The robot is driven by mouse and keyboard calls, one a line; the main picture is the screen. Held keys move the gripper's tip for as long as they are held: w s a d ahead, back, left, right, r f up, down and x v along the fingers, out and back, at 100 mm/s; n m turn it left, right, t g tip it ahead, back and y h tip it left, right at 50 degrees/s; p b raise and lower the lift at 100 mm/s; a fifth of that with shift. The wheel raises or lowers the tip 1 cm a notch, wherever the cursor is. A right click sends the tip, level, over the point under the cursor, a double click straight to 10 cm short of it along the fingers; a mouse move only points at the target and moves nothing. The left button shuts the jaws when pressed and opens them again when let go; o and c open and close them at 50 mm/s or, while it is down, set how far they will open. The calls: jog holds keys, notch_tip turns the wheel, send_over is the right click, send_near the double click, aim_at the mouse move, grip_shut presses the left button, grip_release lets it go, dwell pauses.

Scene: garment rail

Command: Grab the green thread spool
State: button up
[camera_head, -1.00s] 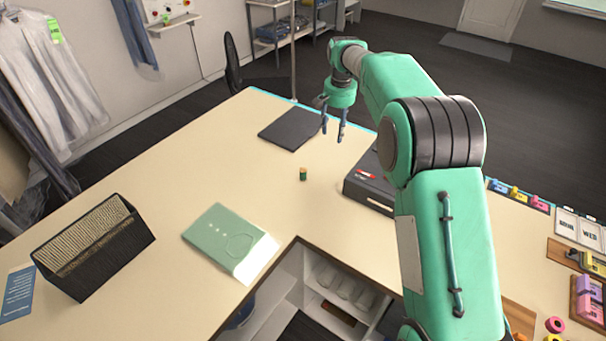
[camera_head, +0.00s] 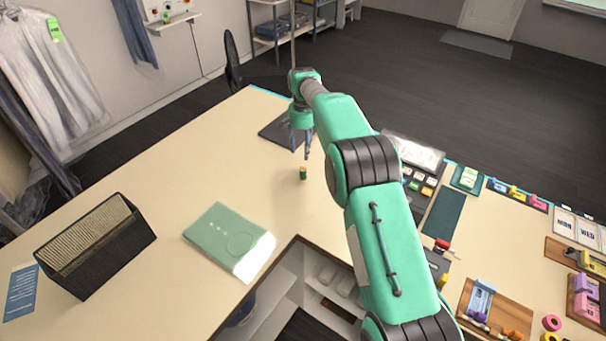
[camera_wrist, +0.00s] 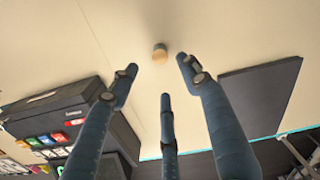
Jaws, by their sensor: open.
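The green thread spool (camera_head: 303,173) is small, with an orange-brown top, and stands upright on the cream table. It also shows near the top middle of the wrist view (camera_wrist: 160,52), ahead of the fingertips. My gripper (camera_head: 301,155) is open and empty above the table, a little behind the spool in the head view. In the wrist view its dark blue fingers (camera_wrist: 158,82) are spread with a clear gap between them and the spool. The spool is apart from every finger.
A dark flat pad (camera_head: 272,131) lies behind the gripper; it also shows in the wrist view (camera_wrist: 262,95). A dark case (camera_wrist: 60,115) with coloured labels is nearby. The table around the spool is clear.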

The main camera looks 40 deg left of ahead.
aim_at(303, 168)
jog(key=shift+f, duration=0.1)
jog(key=shift+f, duration=4.15)
jog(key=shift+f, duration=0.1)
jog(key=shift+w+f, duration=0.1)
jog(key=shift+f, duration=2.45)
jog(key=c, duration=1)
